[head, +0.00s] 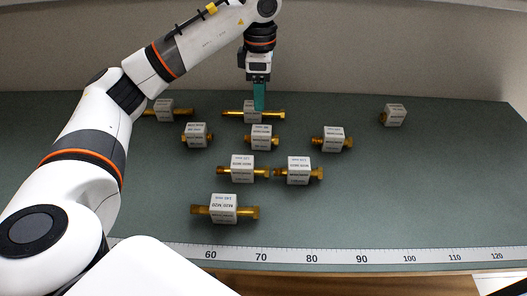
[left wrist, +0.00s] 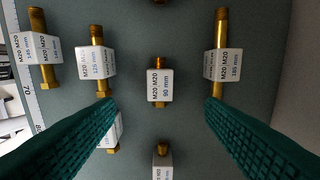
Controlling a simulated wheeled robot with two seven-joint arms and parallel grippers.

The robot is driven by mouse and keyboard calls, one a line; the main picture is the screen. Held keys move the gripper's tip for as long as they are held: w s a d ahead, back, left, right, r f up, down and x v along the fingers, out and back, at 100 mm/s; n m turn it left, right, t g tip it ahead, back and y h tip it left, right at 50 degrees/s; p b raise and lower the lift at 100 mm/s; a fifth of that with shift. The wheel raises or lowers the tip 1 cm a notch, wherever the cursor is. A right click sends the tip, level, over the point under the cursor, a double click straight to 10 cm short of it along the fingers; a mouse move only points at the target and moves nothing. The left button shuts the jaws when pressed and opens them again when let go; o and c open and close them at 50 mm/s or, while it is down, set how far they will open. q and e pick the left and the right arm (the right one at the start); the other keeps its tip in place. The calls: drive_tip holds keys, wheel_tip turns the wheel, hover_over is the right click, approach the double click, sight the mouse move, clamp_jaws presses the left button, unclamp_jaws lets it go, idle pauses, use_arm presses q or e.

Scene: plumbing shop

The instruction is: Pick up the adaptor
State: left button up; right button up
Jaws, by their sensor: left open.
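Several brass adaptors, each through a white labelled block, lie on the green table. One marked 90 mm (left wrist: 158,88) is in the middle of the left wrist view, between and beyond my finger pads; it appears to be the middle one (head: 261,137) in the head view. One marked about 180 mm (left wrist: 222,66) is at the right, near the right finger; in the head view it is the back one (head: 250,117), partly covered by a finger. My left gripper (head: 259,106) points down above the back adaptors, open and empty (left wrist: 160,102). My right gripper is not in view.
Adaptors marked 125 mm (left wrist: 97,62) and 145 mm (left wrist: 40,47) lie to the left in the wrist view. Another (left wrist: 162,166) is at its bottom edge. A ruler (head: 330,257) runs along the table's front edge.

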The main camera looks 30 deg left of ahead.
use_arm(q)
hover_over(262, 130)
wheel_tip(262, 130, down, 7)
drive_tip(key=shift+s+a+f+p, duration=0.1)
drive_tip(key=shift+a+p, duration=0.05)
drive_tip(key=shift+p, duration=0.25)
wheel_tip(262, 130, down, 5)
drive_tip(key=shift+f+p, duration=0.15)
drive_tip(key=shift+p, duration=0.4)
drive_tip(key=shift+c, duration=0.2)
drive_tip(key=c, duration=1.1)
